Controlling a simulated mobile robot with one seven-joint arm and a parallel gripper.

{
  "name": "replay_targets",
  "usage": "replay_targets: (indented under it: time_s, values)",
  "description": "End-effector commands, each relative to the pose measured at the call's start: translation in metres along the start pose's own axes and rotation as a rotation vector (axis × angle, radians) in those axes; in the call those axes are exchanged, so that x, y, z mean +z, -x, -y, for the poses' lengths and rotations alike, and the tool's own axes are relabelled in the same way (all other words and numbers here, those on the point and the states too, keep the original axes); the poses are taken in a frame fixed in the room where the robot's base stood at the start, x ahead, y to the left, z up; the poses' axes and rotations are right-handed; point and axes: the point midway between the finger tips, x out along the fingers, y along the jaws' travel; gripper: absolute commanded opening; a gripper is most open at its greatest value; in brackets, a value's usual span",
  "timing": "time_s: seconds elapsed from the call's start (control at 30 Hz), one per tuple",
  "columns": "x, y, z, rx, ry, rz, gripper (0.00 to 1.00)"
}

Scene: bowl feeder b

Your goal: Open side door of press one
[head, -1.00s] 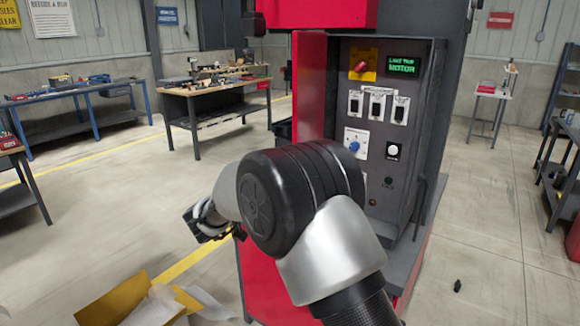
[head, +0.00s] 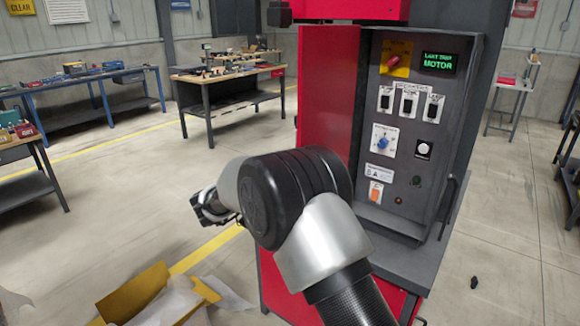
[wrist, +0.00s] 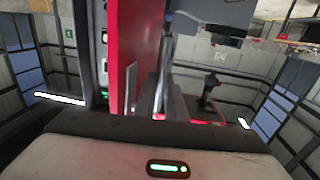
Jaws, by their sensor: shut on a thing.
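Press one (head: 330,90) is a red and dark grey machine right of centre in the head view. Its red side panel also shows upright in the wrist view (wrist: 127,50); I take this to be the side door. My gripper (head: 208,208) is at the press's left side, mostly behind my own arm. In the wrist view, my gripper (wrist: 175,105) is shut at a slim grey upright bar (wrist: 166,65), which looks like the door's handle. The contact itself is dark and hard to make out.
The control panel (head: 408,130) faces me with switches, a blue knob and a lit green display. An open cardboard box (head: 135,298) with paper lies on the floor at lower left. Workbenches (head: 225,75) stand behind. The floor left of the press is mostly clear.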

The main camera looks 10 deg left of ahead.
Motion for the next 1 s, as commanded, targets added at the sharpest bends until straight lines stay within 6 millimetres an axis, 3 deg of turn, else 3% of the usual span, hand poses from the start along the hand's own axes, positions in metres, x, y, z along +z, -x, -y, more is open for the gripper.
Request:
replay_targets:
  time_s: [0.17,0.2,0.57,0.77,1.0]
  values:
    - [-0.003,-0.002,-0.001,0.003,-0.002,-0.005,0.0]
    - [-0.003,-0.002,-0.001,0.003,-0.002,-0.005,0.17]
    - [-0.001,0.003,0.0,0.0,-0.002,-0.002,0.18]
    - [-0.001,0.032,0.001,-0.003,-0.001,-0.001,0.18]
    - [-0.001,0.092,0.001,-0.003,-0.002,-0.002,0.18]
